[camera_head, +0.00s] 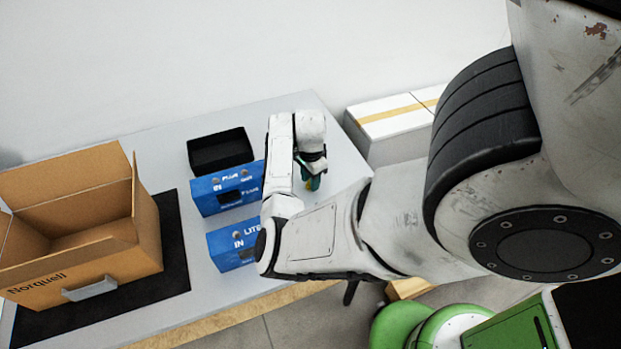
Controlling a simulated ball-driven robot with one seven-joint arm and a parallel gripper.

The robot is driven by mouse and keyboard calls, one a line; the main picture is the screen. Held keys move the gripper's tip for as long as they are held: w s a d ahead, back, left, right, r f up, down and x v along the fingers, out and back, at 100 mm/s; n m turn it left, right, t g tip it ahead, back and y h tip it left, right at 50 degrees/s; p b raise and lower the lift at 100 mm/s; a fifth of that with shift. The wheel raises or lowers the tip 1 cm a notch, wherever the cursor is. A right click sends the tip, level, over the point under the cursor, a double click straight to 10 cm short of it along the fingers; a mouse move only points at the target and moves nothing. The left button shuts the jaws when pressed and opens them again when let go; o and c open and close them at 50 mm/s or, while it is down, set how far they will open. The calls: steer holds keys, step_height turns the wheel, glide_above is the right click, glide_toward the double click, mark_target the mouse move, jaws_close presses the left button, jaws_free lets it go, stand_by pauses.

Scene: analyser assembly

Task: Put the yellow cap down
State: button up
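My gripper (313,181) points down over the right part of the grey table, to the right of the blue boxes. A small yellow piece, likely the yellow cap (314,184), shows at the fingertips, with green-teal parts around it. My wrist hides much of this spot. I cannot tell whether the fingers are closed on the cap or whether it touches the table.
Blue boxes marked PLUS (228,199) and LITE (222,255) stand left of my arm. A black open tray (219,150) is behind them. An open cardboard box (90,284) sits on a black mat (174,270). White taped boxes (390,122) stand beyond the table's right edge.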

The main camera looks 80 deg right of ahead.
steer(key=shift+o, duration=0.3)
steer(key=shift+r, duration=0.15)
step_height(320, 180, up, 12)
steer(key=b, duration=0.1)
stand_by(0.5)
